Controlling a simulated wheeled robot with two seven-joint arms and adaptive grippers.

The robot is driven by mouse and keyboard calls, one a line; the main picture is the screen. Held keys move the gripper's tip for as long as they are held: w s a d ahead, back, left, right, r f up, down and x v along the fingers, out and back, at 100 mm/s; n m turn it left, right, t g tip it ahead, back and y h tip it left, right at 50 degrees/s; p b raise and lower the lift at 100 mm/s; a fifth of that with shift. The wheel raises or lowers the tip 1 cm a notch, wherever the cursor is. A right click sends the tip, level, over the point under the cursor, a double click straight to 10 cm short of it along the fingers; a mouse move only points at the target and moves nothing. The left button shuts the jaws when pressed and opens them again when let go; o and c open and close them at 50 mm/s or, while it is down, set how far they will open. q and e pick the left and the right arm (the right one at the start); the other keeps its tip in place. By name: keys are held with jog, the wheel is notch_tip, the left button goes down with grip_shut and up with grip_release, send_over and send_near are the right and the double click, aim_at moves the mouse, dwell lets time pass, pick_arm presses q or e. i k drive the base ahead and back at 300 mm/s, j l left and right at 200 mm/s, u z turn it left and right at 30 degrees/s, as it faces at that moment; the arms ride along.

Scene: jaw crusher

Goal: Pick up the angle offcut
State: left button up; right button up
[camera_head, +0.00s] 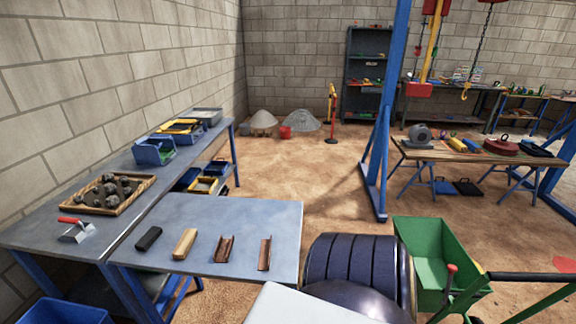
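Two short rusty-brown metal pieces lie apart on the grey metal table (250,212) in front. The left piece (223,248) is slightly tilted in the picture, and the right piece (264,254) stands nearer the table's right edge. Both look like folded-profile offcuts; at this size I cannot tell for sure which one is the angle offcut. Nothing touches or covers either piece. Neither of my grippers shows in the head view.
A tan block (185,243) and a black block (149,238) share the table. A wooden tray of stones (146,184) and a red-handled trowel (76,231) lie on the left bench. A dark ribbed drum (352,262) and a green wheelbarrow (431,250) stand right of the table.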

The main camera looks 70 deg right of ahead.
aim_at(265, 251)
jog(key=z, duration=2)
